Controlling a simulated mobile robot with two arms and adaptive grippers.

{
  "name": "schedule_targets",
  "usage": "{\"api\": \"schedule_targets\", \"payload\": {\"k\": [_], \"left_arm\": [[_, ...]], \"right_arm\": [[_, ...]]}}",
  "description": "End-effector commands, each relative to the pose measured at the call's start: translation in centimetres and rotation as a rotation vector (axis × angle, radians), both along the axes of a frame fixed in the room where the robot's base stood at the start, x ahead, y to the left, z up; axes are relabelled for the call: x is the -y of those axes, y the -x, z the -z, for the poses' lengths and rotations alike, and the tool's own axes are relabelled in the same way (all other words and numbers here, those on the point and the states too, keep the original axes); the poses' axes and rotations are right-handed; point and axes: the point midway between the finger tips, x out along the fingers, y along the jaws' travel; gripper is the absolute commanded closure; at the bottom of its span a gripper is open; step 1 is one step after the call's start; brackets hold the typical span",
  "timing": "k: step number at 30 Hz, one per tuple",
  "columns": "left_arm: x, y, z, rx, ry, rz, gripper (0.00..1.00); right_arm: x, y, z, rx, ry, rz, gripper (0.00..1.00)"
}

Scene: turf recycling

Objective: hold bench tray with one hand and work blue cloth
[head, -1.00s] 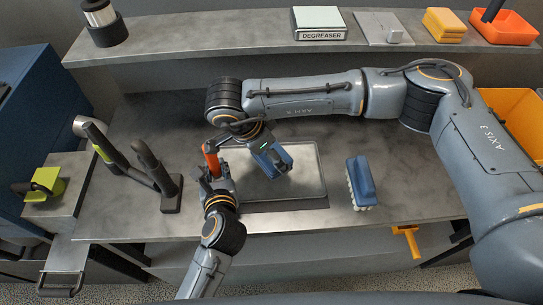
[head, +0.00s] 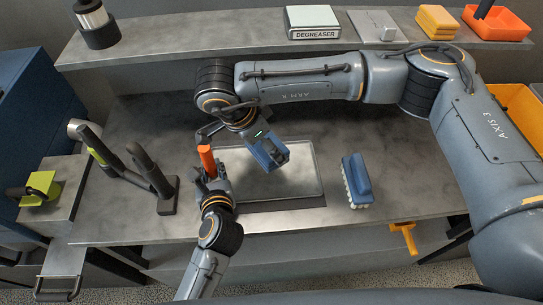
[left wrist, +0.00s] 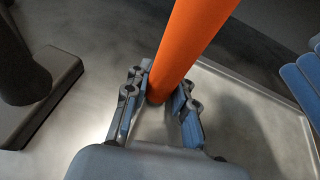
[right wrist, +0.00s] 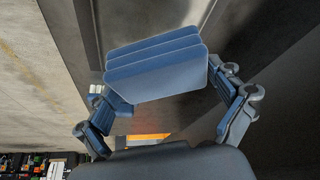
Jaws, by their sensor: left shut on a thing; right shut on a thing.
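The bench tray (head: 313,180) lies flat on the bench, a shallow metal tray with an upright orange handle (head: 207,160) at its left side. My left gripper (head: 213,180) is shut around the lower part of that handle, which the left wrist view also shows between the fingers (left wrist: 160,100). The blue cloth (head: 270,153) is a folded pad held over the tray. My right gripper (head: 255,142) is shut on it; the right wrist view shows its layered folds (right wrist: 155,72) between the fingers. I cannot tell whether the cloth touches the tray.
A blue brush (head: 356,180) with pale bristles lies right of the tray. A dark stand (head: 167,195) with a tool stands close left of my left gripper. A degreaser box (head: 314,22), yellow sponges (head: 437,20) and an orange bin (head: 497,22) sit on the back shelf.

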Motion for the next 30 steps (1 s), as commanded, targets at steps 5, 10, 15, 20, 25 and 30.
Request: {"api": "schedule_targets", "payload": {"k": [5,10,15,20,25,30], "left_arm": [[0.0,0.1,0.2,-0.005,-0.002,-0.001,1.00],[0.0,0.1,0.2,-0.005,-0.001,-0.001,1.00],[0.0,0.1,0.2,-0.005,-0.001,-0.001,1.00],[0.0,0.1,0.2,-0.005,-0.001,-0.001,1.00],[0.0,0.1,0.2,-0.004,0.000,-0.001,1.00],[0.0,0.1,0.2,-0.004,0.000,-0.001,1.00]], "right_arm": [[0.0,0.0,0.3,0.000,0.000,0.000,0.36],[-0.1,0.0,1.3,-0.001,-0.001,0.000,0.36],[0.0,0.0,2.8,-0.001,0.000,0.000,0.36],[-0.1,0.0,4.2,0.000,-0.001,-0.001,0.36],[0.0,0.0,5.8,-0.001,0.000,0.000,0.36],[0.0,0.1,7.6,-0.002,0.000,0.000,0.36]]}}
